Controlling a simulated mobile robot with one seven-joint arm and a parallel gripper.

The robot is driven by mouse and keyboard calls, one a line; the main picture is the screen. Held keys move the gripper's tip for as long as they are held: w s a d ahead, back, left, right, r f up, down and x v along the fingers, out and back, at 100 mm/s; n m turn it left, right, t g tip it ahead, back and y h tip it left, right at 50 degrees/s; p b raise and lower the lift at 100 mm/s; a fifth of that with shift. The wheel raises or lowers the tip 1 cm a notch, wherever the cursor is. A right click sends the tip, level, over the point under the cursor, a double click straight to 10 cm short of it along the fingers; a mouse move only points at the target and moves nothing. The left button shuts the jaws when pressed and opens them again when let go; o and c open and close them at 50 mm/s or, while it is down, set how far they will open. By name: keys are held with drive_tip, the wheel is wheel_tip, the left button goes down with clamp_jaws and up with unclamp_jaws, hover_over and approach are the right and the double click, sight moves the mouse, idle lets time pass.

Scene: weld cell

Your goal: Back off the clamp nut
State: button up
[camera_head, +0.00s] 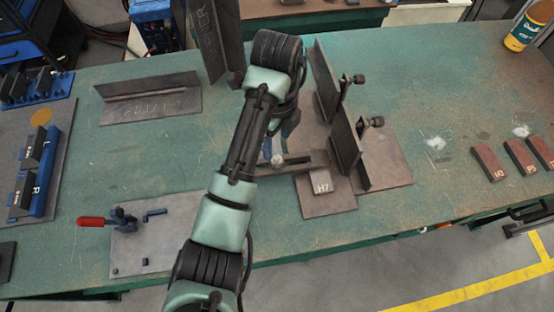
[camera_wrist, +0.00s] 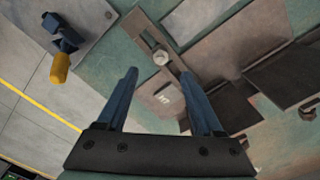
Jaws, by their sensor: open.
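The clamp nut (camera_head: 277,160) is a small pale round-topped piece on a dark flat clamp bar (camera_head: 300,160). In the wrist view the nut (camera_wrist: 161,58) sits on the bar (camera_wrist: 149,36), just beyond and between my fingertips. My gripper (camera_head: 277,147) has its two blue fingers apart, close above the nut in the head view. The gripper (camera_wrist: 159,73) also shows open and empty in the wrist view. Whether a finger touches the nut I cannot tell. A grey block marked H7 (camera_head: 321,184) lies by the bar, on a brown steel plate (camera_head: 325,207).
Upright dark plates (camera_head: 345,135) with black knobs (camera_head: 377,122) stand right of the nut. A red-handled toggle clamp (camera_head: 92,221) sits on a plate at front left. An angle piece (camera_head: 150,100) lies at back left. Brown blocks (camera_head: 488,162) lie at far right.

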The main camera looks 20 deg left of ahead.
sight(277, 157)
wheel_tip(277, 157, down, 8)
drive_tip(key=shift+p, duration=0.4)
clamp_jaws()
